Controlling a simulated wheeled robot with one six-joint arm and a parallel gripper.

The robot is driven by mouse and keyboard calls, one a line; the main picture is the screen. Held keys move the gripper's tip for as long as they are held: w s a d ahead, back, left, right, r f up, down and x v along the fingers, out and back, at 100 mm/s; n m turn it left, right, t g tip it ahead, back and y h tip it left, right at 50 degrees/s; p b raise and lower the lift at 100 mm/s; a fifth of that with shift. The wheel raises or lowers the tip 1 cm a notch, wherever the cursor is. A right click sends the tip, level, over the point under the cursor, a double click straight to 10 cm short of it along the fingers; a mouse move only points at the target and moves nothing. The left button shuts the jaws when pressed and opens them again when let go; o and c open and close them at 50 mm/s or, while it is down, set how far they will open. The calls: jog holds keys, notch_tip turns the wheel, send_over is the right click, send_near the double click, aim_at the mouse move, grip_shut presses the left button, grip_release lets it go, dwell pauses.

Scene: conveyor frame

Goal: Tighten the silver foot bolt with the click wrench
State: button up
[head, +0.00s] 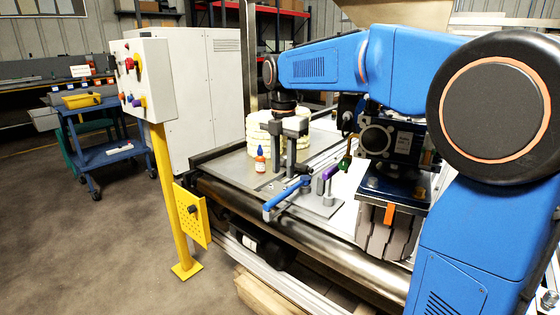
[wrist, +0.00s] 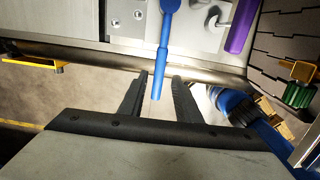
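The click wrench (head: 285,198) has a blue handle and lies near the front edge of the conveyor frame, its handle end towards the edge. In the wrist view the blue handle (wrist: 163,55) reaches down into the gap between my fingers. My gripper (head: 284,174) is open, fingers pointing down; in the head view its tips appear above and behind the wrench. In the wrist view a clear gap shows on both sides of the handle at my gripper (wrist: 160,78). Small bolt heads (wrist: 138,14) show on the plate; I cannot tell which is the silver foot bolt.
A purple-handled tool (head: 330,172) stands right of the wrench and also shows in the wrist view (wrist: 242,25). A yellow post with a control box (head: 150,75) is at the left.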

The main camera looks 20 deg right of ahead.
aim_at(283, 192)
jog(key=shift+f, duration=4)
grip_shut()
jog(key=shift+r, duration=2.6)
